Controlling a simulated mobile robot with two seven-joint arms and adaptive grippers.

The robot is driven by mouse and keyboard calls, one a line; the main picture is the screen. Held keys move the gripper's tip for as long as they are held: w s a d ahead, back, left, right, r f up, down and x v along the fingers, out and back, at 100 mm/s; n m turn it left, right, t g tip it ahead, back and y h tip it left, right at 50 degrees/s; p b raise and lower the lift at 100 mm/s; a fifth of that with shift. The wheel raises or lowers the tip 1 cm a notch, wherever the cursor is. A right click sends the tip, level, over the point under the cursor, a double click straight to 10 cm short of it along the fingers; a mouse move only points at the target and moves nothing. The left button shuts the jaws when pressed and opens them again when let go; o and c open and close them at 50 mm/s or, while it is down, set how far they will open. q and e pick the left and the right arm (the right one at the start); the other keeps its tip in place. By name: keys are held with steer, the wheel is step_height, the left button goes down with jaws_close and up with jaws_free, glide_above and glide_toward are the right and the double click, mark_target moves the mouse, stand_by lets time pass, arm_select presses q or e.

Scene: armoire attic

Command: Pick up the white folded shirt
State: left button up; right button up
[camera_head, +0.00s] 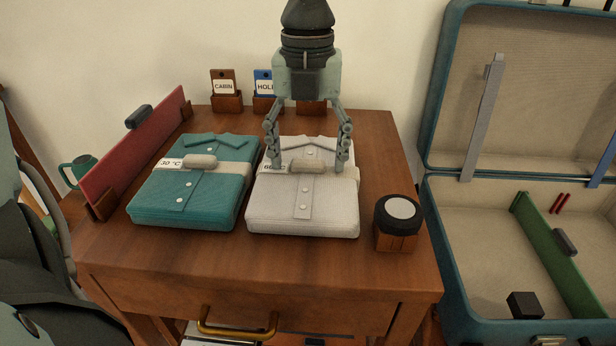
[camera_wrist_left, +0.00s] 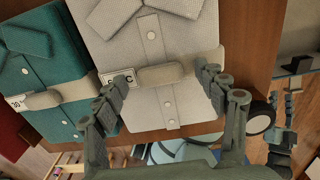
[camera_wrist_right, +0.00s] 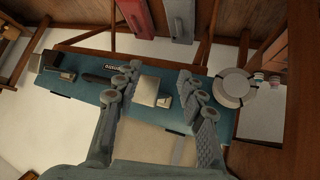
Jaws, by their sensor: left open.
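The white folded shirt (camera_head: 300,215) lies flat on the wooden dresser top, with a beige band and a raised beige grip (camera_head: 307,166) across it. It also shows in the left wrist view (camera_wrist_left: 145,45). My left gripper (camera_head: 308,164) comes down from above and is open, one finger on each side of the grip. I cannot tell whether the fingers touch it. The left finger partly covers the shirt's tag. My right gripper (camera_wrist_right: 160,80) is away from the shirt, open, with no object clearly held between its fingers.
A teal folded shirt (camera_head: 190,190) tagged 30 °C lies close to the left. A round black-topped wooden stand (camera_head: 397,238) stands at right. Label stands (camera_head: 226,102) line the back. A red panel (camera_head: 140,150) stands left. An open teal suitcase (camera_head: 480,265) is at right.

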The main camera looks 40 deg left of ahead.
arm_select(q)
steer(key=shift+c, duration=0.3)
steer(key=c, duration=1.6)
steer(key=shift+r, duration=0.1)
